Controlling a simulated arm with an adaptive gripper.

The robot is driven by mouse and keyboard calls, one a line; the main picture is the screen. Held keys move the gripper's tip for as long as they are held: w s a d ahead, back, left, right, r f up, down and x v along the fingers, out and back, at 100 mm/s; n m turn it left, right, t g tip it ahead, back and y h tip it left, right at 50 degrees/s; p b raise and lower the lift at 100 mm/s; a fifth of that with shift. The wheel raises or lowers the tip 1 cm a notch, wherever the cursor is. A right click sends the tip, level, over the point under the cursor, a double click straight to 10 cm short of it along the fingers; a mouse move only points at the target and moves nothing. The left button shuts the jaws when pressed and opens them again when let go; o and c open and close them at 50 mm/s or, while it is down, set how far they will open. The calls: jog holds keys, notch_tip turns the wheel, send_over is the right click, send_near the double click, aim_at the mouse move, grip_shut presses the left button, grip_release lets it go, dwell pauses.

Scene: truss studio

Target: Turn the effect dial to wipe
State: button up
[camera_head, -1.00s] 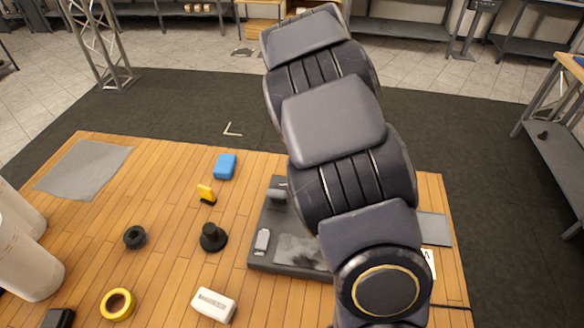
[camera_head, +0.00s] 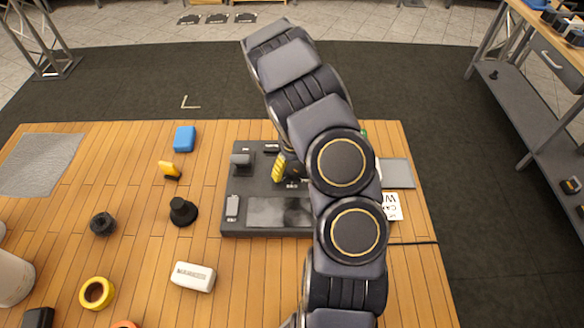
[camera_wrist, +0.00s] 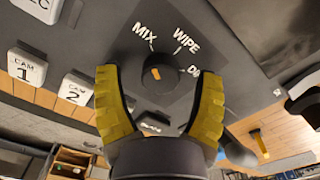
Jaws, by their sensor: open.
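A dark console (camera_head: 232,212) with a screen and levers lies on the wooden table, partly hidden by my arm. Its effect dial (camera_wrist: 168,84) shows in the wrist view as a round dark knob with an orange mark on it. The labels MIX (camera_wrist: 145,35) and WIPE (camera_wrist: 186,41) are printed beside the dial, with a partly covered third label to the right. The orange mark appears nearer the MIX side. My gripper (camera_wrist: 157,76) is open, its yellow fingers on either side of the dial with visible gaps. In the head view one yellow finger (camera_head: 278,168) shows over the console.
CAM 1 (camera_wrist: 27,66) and CAM 2 (camera_wrist: 76,88) buttons sit left of the dial in the wrist view. A black knob-like object (camera_head: 182,211), white block (camera_head: 193,277), blue block (camera_head: 185,138) and yellow tape roll (camera_head: 97,293) lie left of the console.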

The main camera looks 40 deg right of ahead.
jog(key=c, duration=1.1)
jog(key=shift+m, duration=0.4)
jog(key=m, duration=0.5)
jog(key=shift+m, duration=0.3)
jog(key=m, duration=0.5)
jog(key=shift+m, duration=0.3)
